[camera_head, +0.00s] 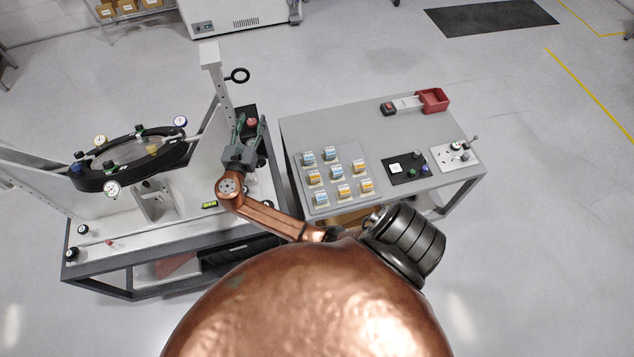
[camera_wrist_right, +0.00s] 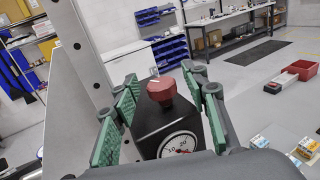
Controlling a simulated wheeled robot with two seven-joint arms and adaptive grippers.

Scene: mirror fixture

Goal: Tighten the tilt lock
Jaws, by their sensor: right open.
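A red knob (camera_wrist_right: 162,90) sits on top of a black box with a white dial (camera_wrist_right: 178,145) on its face; which part is the tilt lock is not labelled. In the head view the red knob (camera_head: 252,121) is by the upright post at the fixture's right end. My right gripper (camera_head: 250,128) is open, its green-padded fingers spread. In the right wrist view the gripper (camera_wrist_right: 160,80) has one finger on each side of the box and knob, with gaps visible. The round mirror in its black ring (camera_head: 108,178) hangs tilted at the left. My left gripper is not in view.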

